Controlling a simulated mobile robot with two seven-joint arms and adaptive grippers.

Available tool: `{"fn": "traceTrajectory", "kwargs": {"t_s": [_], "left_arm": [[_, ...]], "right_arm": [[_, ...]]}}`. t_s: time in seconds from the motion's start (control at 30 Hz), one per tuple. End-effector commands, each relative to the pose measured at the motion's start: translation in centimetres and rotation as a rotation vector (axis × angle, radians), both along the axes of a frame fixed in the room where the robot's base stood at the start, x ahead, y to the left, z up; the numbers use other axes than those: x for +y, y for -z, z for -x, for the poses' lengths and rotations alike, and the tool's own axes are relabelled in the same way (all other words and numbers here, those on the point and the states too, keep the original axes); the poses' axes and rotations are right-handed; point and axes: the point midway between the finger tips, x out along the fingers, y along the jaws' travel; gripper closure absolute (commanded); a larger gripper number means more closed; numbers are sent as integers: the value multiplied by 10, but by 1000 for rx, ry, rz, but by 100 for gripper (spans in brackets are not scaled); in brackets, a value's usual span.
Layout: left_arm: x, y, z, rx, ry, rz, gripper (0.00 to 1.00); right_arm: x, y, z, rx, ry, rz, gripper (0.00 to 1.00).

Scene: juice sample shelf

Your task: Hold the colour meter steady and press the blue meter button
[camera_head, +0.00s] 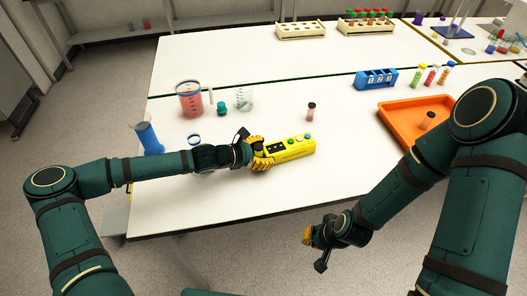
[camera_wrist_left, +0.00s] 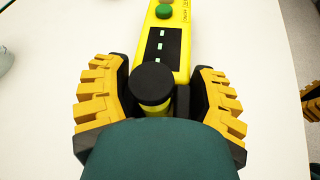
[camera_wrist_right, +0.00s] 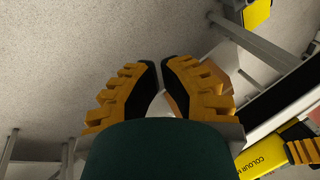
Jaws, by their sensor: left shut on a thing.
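The yellow colour meter (camera_head: 292,150) lies on the white table, with a dark display (camera_wrist_left: 163,48) and coloured buttons on top. A green button (camera_wrist_left: 164,11) shows in the left wrist view; the blue button (camera_head: 307,135) shows small at the far end. My left gripper (camera_head: 263,153) is shut on the meter's near-left end, a finger on each side. A black round cap (camera_wrist_left: 152,84) stands between those fingers. My right gripper (camera_head: 307,237) is off the table's front edge, below and right of the meter. Its fingertips (camera_wrist_right: 160,63) nearly meet, with nothing between them.
A pink-capped vial (camera_head: 311,112) stands just behind the meter. A red-filled jug (camera_head: 190,99), beaker (camera_head: 244,98) and blue cylinder (camera_head: 148,138) stand left. An orange tray (camera_head: 395,124) and blue rack (camera_head: 376,79) stand right. The table front right of the meter is clear.

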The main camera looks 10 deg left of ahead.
Motion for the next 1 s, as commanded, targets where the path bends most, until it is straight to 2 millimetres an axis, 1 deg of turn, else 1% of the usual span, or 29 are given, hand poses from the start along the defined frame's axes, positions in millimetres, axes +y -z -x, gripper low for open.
{"fn": "traceTrajectory", "kwargs": {"t_s": [0.03, 0.4, 0.43, 0.47, 0.57, 0.67, 0.8, 1.0], "left_arm": [[0, 8, 3, 16, 0, -4, 80], [0, 8, 3, 16, 0, -4, 80], [0, 8, 3, 16, 0, -4, 80], [0, 8, 3, 16, 0, -4, 80], [0, 8, 3, 16, 0, -4, 80], [0, 8, 3, 16, 0, -4, 80], [0, 8, 3, 16, 0, -4, 80], [0, 8, 3, 16, 0, -4, 80]], "right_arm": [[0, 1, 0, 0, 0, 0, 100], [0, 1, 0, 0, 0, 0, 100], [0, 1, 0, 0, 0, 0, 95], [0, 1, 0, 0, 0, 0, 100], [1, -2, -3, 9, 18, -14, 100], [3, -11, -12, 39, 78, -57, 100], [5, -31, -28, 113, 197, -140, 100], [2, -59, -45, 206, 326, -219, 100]]}}
